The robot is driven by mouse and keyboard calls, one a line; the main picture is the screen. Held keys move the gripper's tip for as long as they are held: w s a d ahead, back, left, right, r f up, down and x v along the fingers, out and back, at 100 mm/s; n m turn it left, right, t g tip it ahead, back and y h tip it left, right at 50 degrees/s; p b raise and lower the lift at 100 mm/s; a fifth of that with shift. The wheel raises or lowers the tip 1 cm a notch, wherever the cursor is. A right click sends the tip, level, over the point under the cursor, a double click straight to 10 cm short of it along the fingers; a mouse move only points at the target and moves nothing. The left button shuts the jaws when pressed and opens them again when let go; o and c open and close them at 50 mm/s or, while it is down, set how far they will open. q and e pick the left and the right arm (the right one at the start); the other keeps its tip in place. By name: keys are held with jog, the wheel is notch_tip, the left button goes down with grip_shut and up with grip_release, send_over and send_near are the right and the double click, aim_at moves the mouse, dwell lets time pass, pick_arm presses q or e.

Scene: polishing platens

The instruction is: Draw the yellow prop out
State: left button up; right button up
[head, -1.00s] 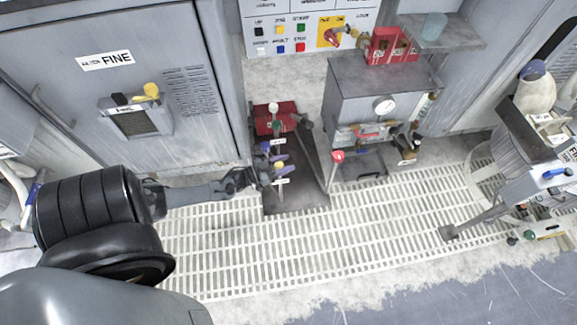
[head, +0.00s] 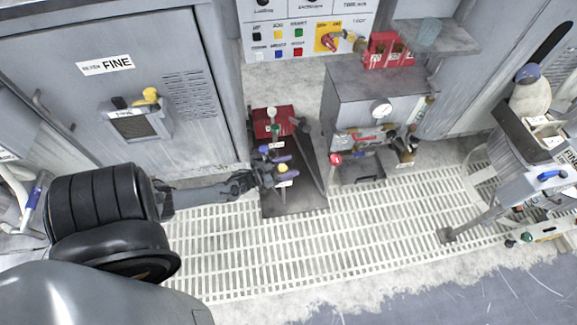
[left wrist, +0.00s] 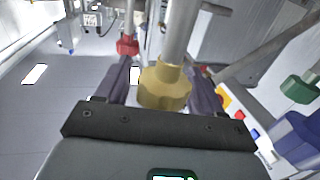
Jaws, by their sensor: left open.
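The yellow prop (head: 283,169) shows as a small yellow knob low on a dark stand in the head view. In the left wrist view its yellow knob (left wrist: 163,88) is large, with a grey rod running up from it. My left gripper (head: 255,181) reaches in from the left beside the stand. In the left wrist view my left gripper (left wrist: 163,85) is open, with one dark finger on each side of the yellow knob. Whether either finger touches it cannot be told. The right gripper is not in view.
The dark stand (head: 292,202) also bears a blue knob (head: 264,149), a green knob (head: 275,128) and a red box (head: 267,116). A red knob (head: 335,159) stands to its right, by a grey cabinet (head: 350,95). White floor grating (head: 380,215) lies clear in front.

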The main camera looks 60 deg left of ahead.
pick_arm(q)
jog(key=s+p, duration=0.3)
jog(key=s, duration=0.7)
jog(key=shift+s+a, duration=0.2)
